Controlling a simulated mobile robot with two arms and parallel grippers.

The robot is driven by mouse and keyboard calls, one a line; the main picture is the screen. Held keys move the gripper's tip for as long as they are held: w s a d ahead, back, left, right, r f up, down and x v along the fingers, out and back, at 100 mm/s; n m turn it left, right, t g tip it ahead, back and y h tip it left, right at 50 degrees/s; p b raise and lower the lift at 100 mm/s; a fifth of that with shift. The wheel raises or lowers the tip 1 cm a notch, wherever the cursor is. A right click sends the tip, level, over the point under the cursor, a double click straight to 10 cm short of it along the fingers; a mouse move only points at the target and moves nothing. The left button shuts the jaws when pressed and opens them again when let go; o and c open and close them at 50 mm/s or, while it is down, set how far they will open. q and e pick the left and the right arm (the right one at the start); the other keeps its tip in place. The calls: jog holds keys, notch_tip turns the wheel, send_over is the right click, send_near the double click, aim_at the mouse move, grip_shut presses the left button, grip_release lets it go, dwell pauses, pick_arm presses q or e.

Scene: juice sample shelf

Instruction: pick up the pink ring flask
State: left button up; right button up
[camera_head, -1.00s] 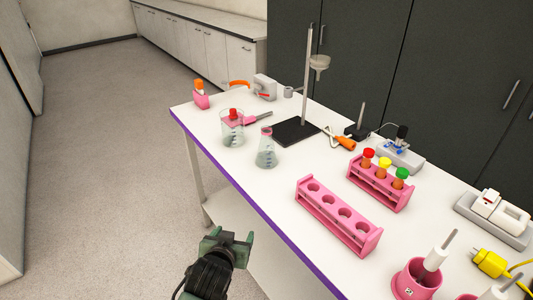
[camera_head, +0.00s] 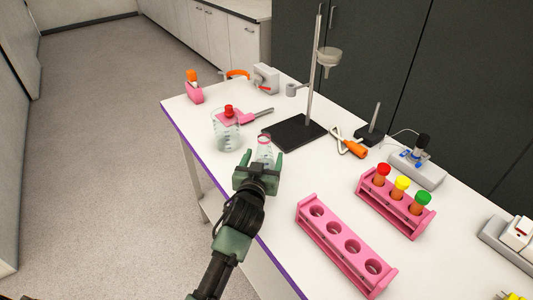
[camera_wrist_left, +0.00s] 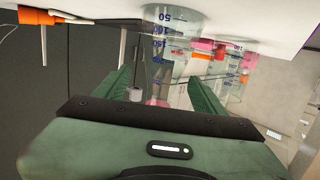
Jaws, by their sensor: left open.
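The pink ring flask (camera_head: 264,146) is a clear conical flask with a pink ring at its neck, standing upright on the white table near its purple-edged left side. My left gripper (camera_head: 259,162) is open and in front of the flask, hiding its lower part in the head view. In the upside-down left wrist view, the flask (camera_wrist_left: 172,42) shows beyond and between the two open green fingers (camera_wrist_left: 163,88), its ring near the palm. I cannot tell how far the fingers reach around it. My right gripper is not in view.
A glass beaker (camera_head: 226,134) stands left of the flask, close to the gripper; a red-capped item shows there. A stand with a black base (camera_head: 294,133) is behind right. An empty pink rack (camera_head: 337,262) and a rack with capped tubes (camera_head: 378,214) are to the right.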

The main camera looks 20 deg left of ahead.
pick_arm(q)
jog(key=shift+x, duration=0.85)
jog(key=p+x, duration=0.1)
jog(key=x, duration=0.3)
jog(key=shift+w+a+r, duration=0.15)
jog(key=shift+a, duration=0.05)
jog(key=shift+w, duration=0.2)
grip_shut()
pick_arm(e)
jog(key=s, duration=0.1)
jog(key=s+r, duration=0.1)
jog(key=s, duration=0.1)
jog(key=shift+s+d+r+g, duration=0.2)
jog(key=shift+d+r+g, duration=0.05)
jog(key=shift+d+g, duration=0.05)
